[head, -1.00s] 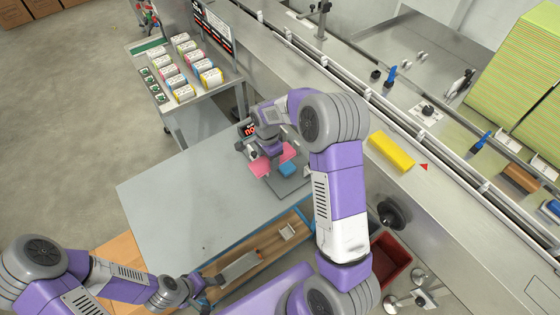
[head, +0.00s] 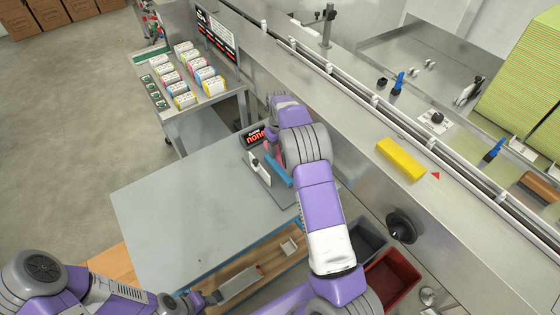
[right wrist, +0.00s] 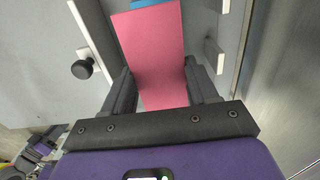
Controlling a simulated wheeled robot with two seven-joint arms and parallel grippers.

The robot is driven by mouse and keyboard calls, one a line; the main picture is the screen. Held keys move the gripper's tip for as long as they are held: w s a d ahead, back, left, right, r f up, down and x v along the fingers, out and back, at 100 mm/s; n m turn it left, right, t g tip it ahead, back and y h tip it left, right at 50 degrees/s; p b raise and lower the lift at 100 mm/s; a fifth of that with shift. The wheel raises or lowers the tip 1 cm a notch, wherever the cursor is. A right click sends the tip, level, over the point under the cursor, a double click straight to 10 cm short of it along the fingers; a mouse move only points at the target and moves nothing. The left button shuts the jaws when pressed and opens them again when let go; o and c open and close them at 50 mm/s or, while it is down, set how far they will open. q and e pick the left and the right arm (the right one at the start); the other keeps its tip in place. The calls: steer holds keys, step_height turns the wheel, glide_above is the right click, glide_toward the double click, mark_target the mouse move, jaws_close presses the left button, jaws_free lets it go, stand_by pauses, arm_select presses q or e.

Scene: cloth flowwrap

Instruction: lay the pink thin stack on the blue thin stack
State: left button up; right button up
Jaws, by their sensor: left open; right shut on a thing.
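The pink thin stack (right wrist: 150,45) is held between the two fingers of my right gripper (right wrist: 158,75) in the right wrist view. The blue thin stack (right wrist: 152,4) shows as a strip beyond the pink one's far edge. In the head view the blue stack (head: 279,172) lies on the grey plate at the table's far right. There my right arm hides most of the pink stack and the right gripper. Whether pink touches blue, I cannot tell. My left gripper (head: 212,297) is open and empty at the bottom left, by the wooden tray.
A white upright guide with a black knob (head: 256,163) stands beside the blue stack, near a display reading "none" (head: 255,137). The steel conveyor frame (head: 350,140) with a yellow block (head: 401,160) runs along the right. The grey table (head: 180,205) is clear at left.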

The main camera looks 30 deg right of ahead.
mark_target(280, 158)
step_height(280, 158, down, 6)
steer(key=shift+r+b, duration=0.1)
steer(key=shift+b, duration=0.35)
steer(key=o, duration=1.1)
step_height(280, 158, up, 12)
steer(key=shift+r+p, duration=0.1)
steer(key=shift+p, duration=1)
